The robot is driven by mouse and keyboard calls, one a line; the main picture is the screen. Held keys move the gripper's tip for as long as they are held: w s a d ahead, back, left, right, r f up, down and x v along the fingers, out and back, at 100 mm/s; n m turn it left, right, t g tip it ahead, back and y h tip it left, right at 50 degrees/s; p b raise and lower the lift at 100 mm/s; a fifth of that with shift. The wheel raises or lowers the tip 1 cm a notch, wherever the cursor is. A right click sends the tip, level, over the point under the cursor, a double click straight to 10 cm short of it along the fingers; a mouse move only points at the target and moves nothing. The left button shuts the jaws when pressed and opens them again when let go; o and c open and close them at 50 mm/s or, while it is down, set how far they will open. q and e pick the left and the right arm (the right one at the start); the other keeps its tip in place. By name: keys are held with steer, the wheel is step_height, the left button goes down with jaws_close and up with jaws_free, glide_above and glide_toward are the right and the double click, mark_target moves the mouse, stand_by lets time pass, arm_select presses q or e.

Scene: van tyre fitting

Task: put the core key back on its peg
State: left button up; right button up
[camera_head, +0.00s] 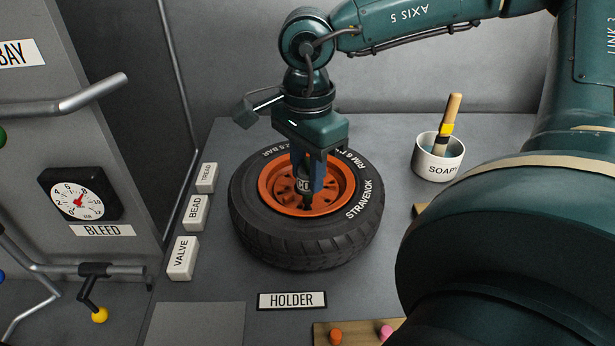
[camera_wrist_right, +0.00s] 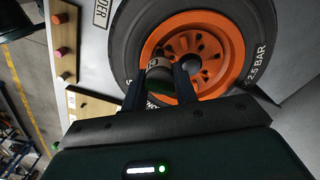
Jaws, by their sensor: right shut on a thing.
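My right gripper (camera_head: 308,178) points down over the orange rim of the tyre (camera_head: 350,245), which lies flat on the bench. It is shut on the core key (camera_head: 304,186), a dark tool with a pale band reading "CO", the rest covered by the finger. In the right wrist view the key (camera_wrist_right: 159,74) sits between the two fingers of the gripper (camera_wrist_right: 160,88), in front of the rim. A wooden peg board (camera_head: 360,328) carries an orange peg and a pink peg; it also shows in the right wrist view (camera_wrist_right: 64,25). My left gripper is out of view.
A "HOLDER" label (camera_head: 292,300) lies between tyre and board. White blocks "TREAD", "BEAD" and "VALVE" (camera_head: 182,258) stand left of the tyre. A soap pot (camera_head: 438,158) with a brush stands back right. A gauge panel (camera_head: 80,195) stands left. My own arm hides the right side.

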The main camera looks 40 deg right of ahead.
steer(key=shift+r+p, duration=0.6)
steer(key=shift+r, duration=0.55)
steer(key=shift+r+p, duration=0.65)
steer(key=shift+r, duration=0.45)
